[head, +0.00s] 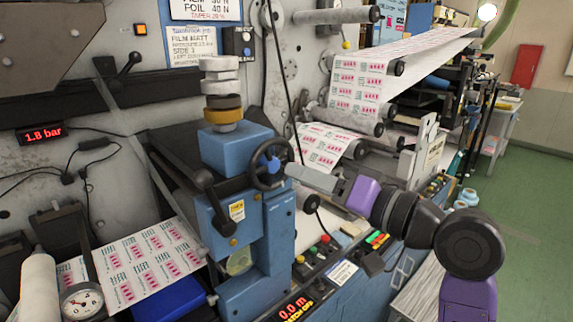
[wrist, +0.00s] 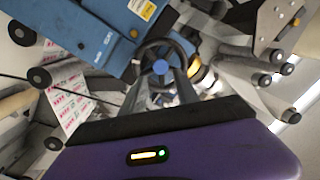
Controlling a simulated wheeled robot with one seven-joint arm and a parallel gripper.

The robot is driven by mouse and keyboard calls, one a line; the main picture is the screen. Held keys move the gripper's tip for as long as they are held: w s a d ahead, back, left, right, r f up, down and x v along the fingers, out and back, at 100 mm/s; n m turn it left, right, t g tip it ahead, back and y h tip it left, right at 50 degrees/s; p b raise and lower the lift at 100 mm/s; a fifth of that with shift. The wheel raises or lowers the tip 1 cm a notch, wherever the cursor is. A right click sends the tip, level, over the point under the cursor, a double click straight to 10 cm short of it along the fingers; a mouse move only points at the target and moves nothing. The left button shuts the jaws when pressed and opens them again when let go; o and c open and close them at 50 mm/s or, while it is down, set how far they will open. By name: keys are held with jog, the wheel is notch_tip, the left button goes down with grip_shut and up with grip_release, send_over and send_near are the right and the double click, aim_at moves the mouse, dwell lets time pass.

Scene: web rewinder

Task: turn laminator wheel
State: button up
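The laminator wheel is a small black handwheel with a blue hub (head: 268,163), mounted on the upper side of a blue machine unit (head: 228,150). In the wrist view the wheel (wrist: 160,67) is straight ahead, near the picture's middle. My gripper (head: 293,171) comes from the right and its tips are at the wheel's right edge in the head view. In the wrist view its two grey fingers (wrist: 160,80) stand apart, with the hub seen between them. I cannot tell whether a finger touches the rim.
A black crank lever (head: 205,185) sits left of the wheel on the blue unit. A push-button panel (head: 325,250) lies below my arm. Printed web (head: 145,262) runs at lower left, and rollers (head: 350,115) stand behind. Green floor (head: 530,190) is open at right.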

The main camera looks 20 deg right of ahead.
aim_at(275, 166)
jog(key=shift+p+x, duration=0.7)
jog(key=shift+x, duration=2.45)
jog(key=shift+a, duration=0.15)
grip_shut()
